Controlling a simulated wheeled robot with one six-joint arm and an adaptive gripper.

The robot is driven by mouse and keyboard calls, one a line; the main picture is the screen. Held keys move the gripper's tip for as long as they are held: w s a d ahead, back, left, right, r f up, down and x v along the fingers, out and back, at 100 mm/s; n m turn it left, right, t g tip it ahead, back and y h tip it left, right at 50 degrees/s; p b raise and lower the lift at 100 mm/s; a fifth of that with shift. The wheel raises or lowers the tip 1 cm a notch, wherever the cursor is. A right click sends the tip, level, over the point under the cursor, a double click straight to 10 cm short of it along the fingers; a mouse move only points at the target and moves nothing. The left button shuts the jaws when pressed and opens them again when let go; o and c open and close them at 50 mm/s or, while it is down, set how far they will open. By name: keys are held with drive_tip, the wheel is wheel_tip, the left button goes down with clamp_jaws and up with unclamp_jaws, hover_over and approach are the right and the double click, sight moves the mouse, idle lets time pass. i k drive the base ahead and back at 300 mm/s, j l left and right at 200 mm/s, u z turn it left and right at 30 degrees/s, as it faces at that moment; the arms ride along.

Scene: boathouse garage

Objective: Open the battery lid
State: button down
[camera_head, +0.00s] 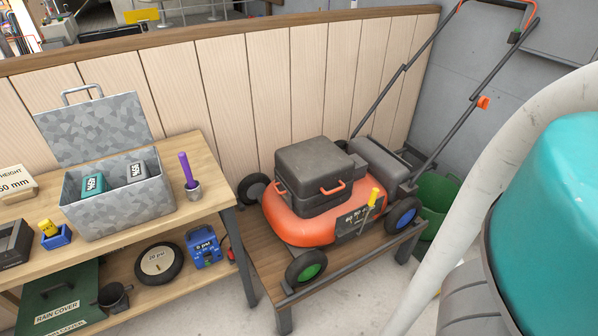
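An orange lawn mower (294,227) stands on a low wooden stand. On its deck sits a dark grey battery housing with a dark grey lid (318,160). The lid looks shut, and an orange handle (333,187) is on its front side. A second orange handle shows lower at the housing's left. The inside of the housing is hidden. My gripper is out of view. A large teal and dark grey part of my arm (550,210) fills the right side of the picture, apart from the lid in the picture.
The workbench (200,210) at left holds an open metal box (118,209) with two labelled blocks. A green bucket (436,195) stands behind the mower. The floor in front is clear.

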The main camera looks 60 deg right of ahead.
sight(312, 167)
drive_tip(key=z, duration=1.55)
